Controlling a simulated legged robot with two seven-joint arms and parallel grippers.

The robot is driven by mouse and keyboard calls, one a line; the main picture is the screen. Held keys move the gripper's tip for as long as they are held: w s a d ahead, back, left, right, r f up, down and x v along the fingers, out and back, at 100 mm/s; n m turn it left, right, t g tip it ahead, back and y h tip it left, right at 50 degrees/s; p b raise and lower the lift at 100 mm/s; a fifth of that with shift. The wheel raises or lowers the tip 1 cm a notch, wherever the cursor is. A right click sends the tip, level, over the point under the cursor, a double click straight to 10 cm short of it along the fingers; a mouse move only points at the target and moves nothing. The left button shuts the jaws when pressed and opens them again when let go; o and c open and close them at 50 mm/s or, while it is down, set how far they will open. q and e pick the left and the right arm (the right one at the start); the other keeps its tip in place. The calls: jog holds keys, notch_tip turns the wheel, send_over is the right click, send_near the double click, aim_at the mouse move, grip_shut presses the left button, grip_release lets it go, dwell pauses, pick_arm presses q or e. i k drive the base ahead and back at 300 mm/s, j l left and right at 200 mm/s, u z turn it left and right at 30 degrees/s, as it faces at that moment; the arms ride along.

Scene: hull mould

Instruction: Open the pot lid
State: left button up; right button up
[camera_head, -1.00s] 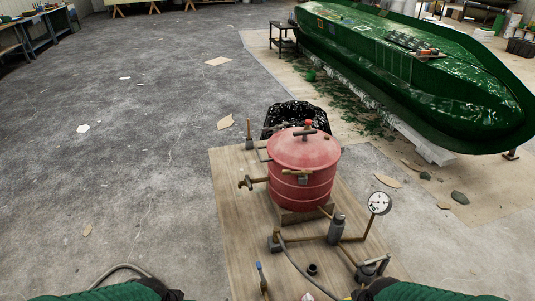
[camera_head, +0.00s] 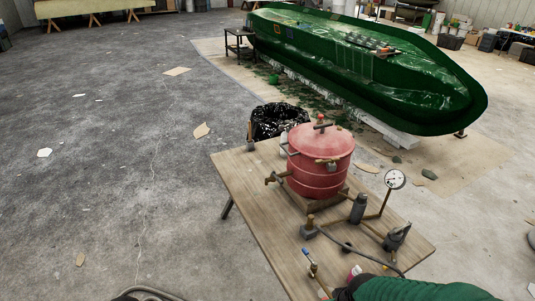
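The pot (camera_head: 318,176) is a red, ribbed round vessel standing on a small block on the wooden table. Its domed red lid (camera_head: 320,142) sits on top, with a bar handle (camera_head: 322,126) and a small red knob. Brown clamp-like handles stick out around the rim. My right arm shows as a green sleeve at the bottom right, near the table's front edge. Its gripper is not clearly visible. My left gripper is out of view. Nothing of mine touches the pot.
The wooden table (camera_head: 243,184) carries a pressure gauge (camera_head: 395,179), pipes, a grey cylinder (camera_head: 357,208) and a hose in front of the pot. A black-lined bin (camera_head: 281,121) stands behind. A green hull (camera_head: 365,65) lies beyond. Open concrete floor is on the left.

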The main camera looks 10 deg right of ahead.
aim_at(336, 142)
jog(key=i+j+z, duration=0.1)
jog(key=j, duration=0.3)
jog(key=i+j+z, duration=0.1)
jog(key=j, duration=0.3)
jog(key=i+j+z, duration=0.1)
jog(key=i+j, duration=0.15)
jog(key=j, duration=0.2)
jog(key=i+j+z, duration=0.1)
jog(key=j, duration=0.3)
jog(key=i+j+z, duration=0.15)
jog(key=i, duration=0.35)
jog(key=i+j+z, duration=0.2)
jog(key=i, duration=0.3)
jog(key=i+l, duration=0.45)
